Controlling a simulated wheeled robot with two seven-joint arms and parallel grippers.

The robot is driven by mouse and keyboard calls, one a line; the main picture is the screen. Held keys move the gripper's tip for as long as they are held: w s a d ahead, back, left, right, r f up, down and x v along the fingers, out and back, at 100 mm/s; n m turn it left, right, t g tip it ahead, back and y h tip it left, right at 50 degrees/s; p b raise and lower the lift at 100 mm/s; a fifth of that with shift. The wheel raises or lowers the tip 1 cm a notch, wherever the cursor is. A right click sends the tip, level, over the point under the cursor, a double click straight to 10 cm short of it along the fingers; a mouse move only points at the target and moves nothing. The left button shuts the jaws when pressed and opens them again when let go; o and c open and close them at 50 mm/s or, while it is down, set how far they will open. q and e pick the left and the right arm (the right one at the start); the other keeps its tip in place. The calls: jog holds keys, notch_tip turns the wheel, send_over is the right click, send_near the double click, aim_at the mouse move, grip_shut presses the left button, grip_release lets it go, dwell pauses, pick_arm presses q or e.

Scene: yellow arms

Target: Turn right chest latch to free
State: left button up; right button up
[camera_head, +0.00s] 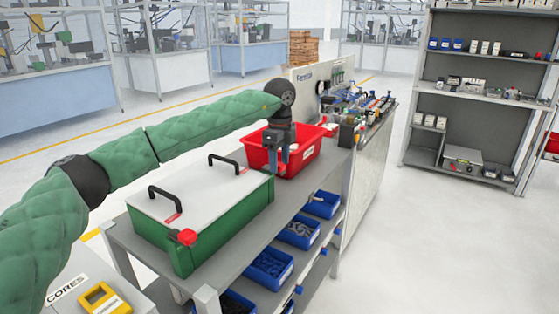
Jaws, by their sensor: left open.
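A green chest (228,228) with a white lid (195,190) and two black handles stands on the grey workbench. A red latch (186,237) sits at the chest's near left corner. No second latch shows clearly; the chest's far right corner is partly behind my gripper. My left arm, in a green quilted cover, reaches across above the chest. My left gripper (278,160) points down at the chest's far right end, in front of the red bin. Its fingers are open and hold nothing visible; I cannot tell whether they touch the chest. My right gripper is not in view.
A red bin (318,147) stands just behind the chest. Blue bins (268,267) with small parts sit on a lower shelf at the bench's right side. Open floor lies to the right, before a grey shelf unit (440,97).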

aim_at(280, 164)
pick_arm(q)
notch_tip(280, 164, up, 7)
jog(key=shift+b, duration=0.8)
jog(key=shift+r, duration=0.4)
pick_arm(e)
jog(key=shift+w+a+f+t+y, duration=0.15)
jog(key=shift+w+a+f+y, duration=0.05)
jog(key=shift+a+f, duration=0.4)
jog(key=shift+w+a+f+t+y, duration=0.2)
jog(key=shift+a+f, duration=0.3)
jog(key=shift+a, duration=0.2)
